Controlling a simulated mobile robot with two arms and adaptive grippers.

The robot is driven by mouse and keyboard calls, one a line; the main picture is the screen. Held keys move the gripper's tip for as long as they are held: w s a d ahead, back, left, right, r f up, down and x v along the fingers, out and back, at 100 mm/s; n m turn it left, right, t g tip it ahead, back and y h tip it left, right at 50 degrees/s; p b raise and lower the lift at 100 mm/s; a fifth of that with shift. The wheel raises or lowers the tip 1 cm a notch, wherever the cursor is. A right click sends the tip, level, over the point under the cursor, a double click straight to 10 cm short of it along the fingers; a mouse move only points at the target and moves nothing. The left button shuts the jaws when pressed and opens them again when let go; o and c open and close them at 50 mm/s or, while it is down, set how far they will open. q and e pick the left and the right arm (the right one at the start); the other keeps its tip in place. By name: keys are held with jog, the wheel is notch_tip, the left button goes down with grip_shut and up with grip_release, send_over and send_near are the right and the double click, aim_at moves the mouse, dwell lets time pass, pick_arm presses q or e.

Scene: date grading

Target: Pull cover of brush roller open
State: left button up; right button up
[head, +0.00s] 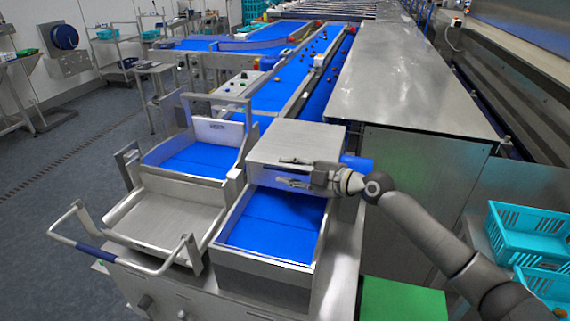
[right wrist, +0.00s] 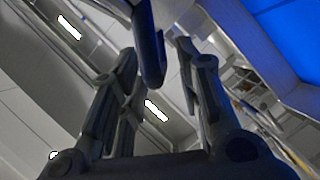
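The brush roller cover (head: 297,143) is a grey metal box lid, down over the back of the blue chute at the centre of the head view. My right gripper (head: 288,173) is at the cover's front face, reaching in from the right. In the right wrist view my right gripper (right wrist: 157,58) has its fingers apart. A dark blue bar with a curved end (right wrist: 149,45) hangs between them, probably the cover's handle; I cannot see firm contact on both sides. My left gripper is not in view.
A blue-lined chute (head: 272,220) lies open below the cover. A steel tray with a tubular handle (head: 75,243) stands left. A long metal housing (head: 395,80) is behind, right. Turquoise crates (head: 525,238) and a green panel (head: 400,300) are at lower right.

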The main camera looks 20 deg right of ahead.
jog(key=shift+w+a, duration=0.4)
jog(key=shift+w, duration=0.2)
jog(key=shift+w+a+f, duration=0.1)
jog(key=shift+w+f, duration=0.1)
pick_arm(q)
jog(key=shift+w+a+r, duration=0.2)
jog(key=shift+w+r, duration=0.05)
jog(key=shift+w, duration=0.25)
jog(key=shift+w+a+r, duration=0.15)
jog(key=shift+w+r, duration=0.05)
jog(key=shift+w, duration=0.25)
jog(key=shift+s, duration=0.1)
pick_arm(e)
jog(key=shift+c, duration=0.6)
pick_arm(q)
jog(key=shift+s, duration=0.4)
pick_arm(e)
grip_shut()
